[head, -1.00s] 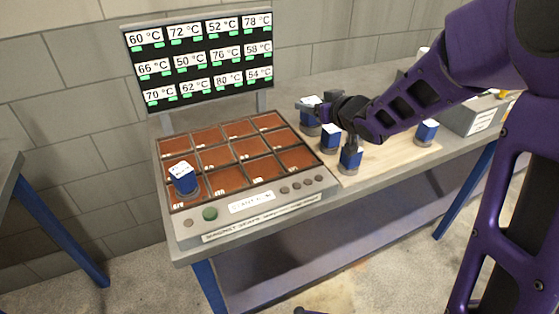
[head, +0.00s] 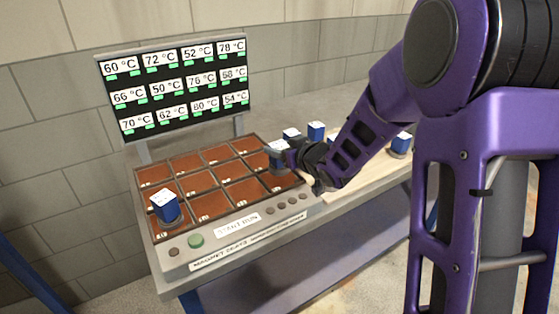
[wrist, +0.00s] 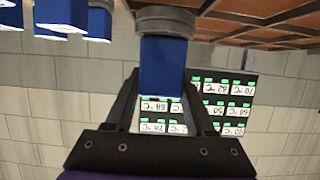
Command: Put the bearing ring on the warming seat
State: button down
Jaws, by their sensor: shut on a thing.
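My gripper (head: 289,157) is shut on a blue block with a white labelled top and a grey round base (head: 278,155). In the wrist view the held blue block (wrist: 163,68) sits between the fingers, with its grey ring-like base (wrist: 166,18) at the far end. In the head view it is over the right column of the warming panel's brown square seats (head: 204,177); I cannot tell whether it touches. A similar blue block (head: 166,206) stands on the front-left seat. None is plainly labelled as the bearing ring.
More blue blocks (head: 316,131) stand behind my gripper, and one (head: 400,143) stands farther right on the wooden board (head: 372,186). A temperature display (head: 175,85) rises behind the panel. Buttons, including a green one (head: 195,241), line its front. Several seats are empty.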

jog(key=shift+f, duration=1.4)
jog(key=shift+f+b, duration=0.1)
jog(key=shift+b, duration=0.2)
jog(key=shift+f, duration=0.2)
jog(key=shift+c, duration=1.2)
grip_release()
jog(key=shift+r, duration=0.2)
jog(key=shift+s+d+r, duration=0.15)
jog(key=p+v, duration=0.1)
jog(key=v, duration=1)
jog(key=shift+s+d, duration=0.15)
jog(key=shift+s, duration=0.1)
